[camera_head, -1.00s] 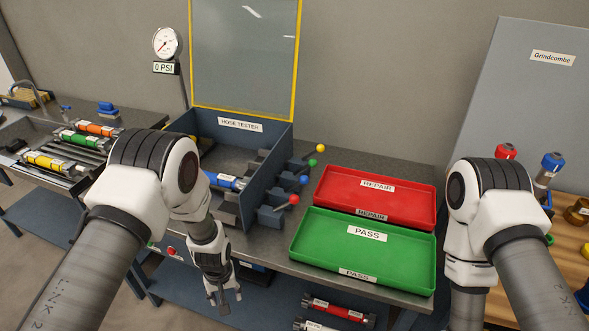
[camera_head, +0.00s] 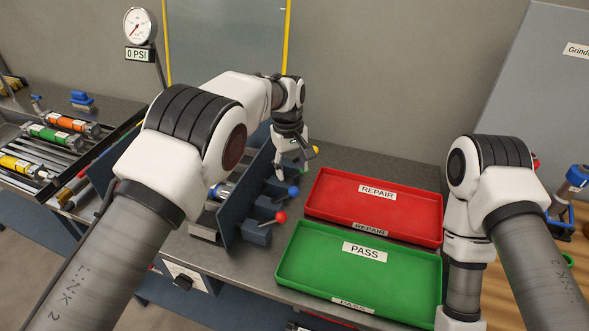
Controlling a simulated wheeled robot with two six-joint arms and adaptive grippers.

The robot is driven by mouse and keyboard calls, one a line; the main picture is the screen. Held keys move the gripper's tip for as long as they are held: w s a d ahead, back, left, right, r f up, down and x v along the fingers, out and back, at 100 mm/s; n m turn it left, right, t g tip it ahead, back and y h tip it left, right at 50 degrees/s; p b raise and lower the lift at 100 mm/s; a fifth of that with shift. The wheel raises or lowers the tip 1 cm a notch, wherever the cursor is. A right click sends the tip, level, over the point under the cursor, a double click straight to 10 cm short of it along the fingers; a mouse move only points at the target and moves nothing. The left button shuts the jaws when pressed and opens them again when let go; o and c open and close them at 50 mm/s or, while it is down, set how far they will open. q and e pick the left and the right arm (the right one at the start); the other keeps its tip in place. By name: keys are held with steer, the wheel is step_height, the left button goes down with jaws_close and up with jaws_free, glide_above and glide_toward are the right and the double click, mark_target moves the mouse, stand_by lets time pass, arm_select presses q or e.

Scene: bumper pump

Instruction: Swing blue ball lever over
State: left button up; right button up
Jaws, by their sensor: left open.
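The blue ball lever (camera_head: 293,191) stands on the right side of the hose tester (camera_head: 238,212), between the red ball lever (camera_head: 281,216) in front and the yellow ball lever (camera_head: 315,150) behind. My left gripper (camera_head: 293,168) points down over the lever row, just behind the blue ball in the picture. It is open, with no lever clearly between its fingers. The green ball lever is mostly hidden by the gripper. My left arm covers much of the tester. My right arm hangs at the right, its gripper out of view.
A red REPAIR tray (camera_head: 420,237) and a green PASS tray (camera_head: 400,310) lie right of the levers. A gauge (camera_head: 139,26) reads 0 PSI. Bare bench shows behind the red tray.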

mark_target(293, 188)
arm_select(q)
steer(key=s+f+p, duration=0.2)
steer(key=f, duration=0.1)
steer(key=shift+s+d, duration=0.1)
steer(key=shift+d, duration=0.05)
steer(key=f, duration=0.1)
steer(key=w+f, duration=0.1)
steer(key=f, duration=0.2)
steer(key=shift+w+p, duration=0.3)
steer(key=shift+s+r, duration=0.1)
steer(key=shift+r, duration=0.05)
steer(key=shift+s+r, duration=0.15)
steer(key=shift+s, duration=0.05)
steer(key=c, duration=0.4)
jaws_close()
arm_select(e)
steer(key=r, duration=0.1)
steer(key=s+r, duration=0.1)
steer(key=r, duration=0.1)
